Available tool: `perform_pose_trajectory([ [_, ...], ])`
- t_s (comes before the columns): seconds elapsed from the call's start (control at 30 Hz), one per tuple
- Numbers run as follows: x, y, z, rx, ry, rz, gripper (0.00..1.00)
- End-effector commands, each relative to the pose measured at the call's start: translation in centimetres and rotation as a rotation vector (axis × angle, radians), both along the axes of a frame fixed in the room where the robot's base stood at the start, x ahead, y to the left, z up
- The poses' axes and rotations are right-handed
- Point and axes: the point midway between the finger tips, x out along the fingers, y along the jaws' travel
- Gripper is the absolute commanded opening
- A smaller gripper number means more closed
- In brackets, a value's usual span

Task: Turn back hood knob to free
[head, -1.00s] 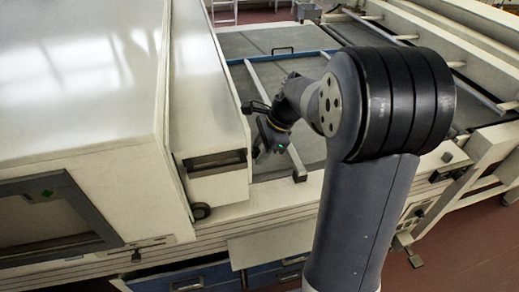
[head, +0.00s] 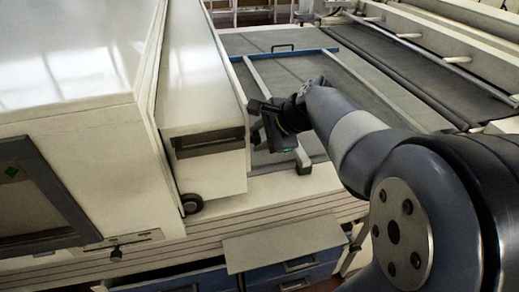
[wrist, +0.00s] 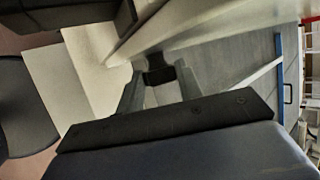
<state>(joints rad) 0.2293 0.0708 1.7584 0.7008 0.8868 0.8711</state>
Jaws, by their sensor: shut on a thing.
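The cream hood (head: 200,75) is a long box on the left of the head view. My gripper (head: 257,132) is beside its right-hand side, over the grey bed. In the wrist view, my gripper's two grey fingers (wrist: 160,88) are closed around a small dark piece (wrist: 158,75), which looks like the back hood knob. The fingers and my gripper body hide most of it, so its turn angle cannot be told. In the head view, my gripper covers the knob.
A black round knob or wheel (head: 191,203) sits at the hood's near lower corner. A grey post foot (head: 303,165) stands close right of my gripper. A blue cross bar (head: 325,51) lies farther back. Blue drawers (head: 290,268) are below the front edge.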

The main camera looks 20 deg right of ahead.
Motion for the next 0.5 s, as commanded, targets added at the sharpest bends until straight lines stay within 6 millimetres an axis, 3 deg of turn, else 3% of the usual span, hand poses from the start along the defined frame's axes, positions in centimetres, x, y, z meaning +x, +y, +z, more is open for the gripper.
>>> perform_pose_trajectory([
  [0.03,-0.08,-0.01,-0.88,0.0,-0.033,-0.002,0.12],
  [0.5,-0.42,0.02,-1.29,0.0,-0.304,0.0,0.12],
])
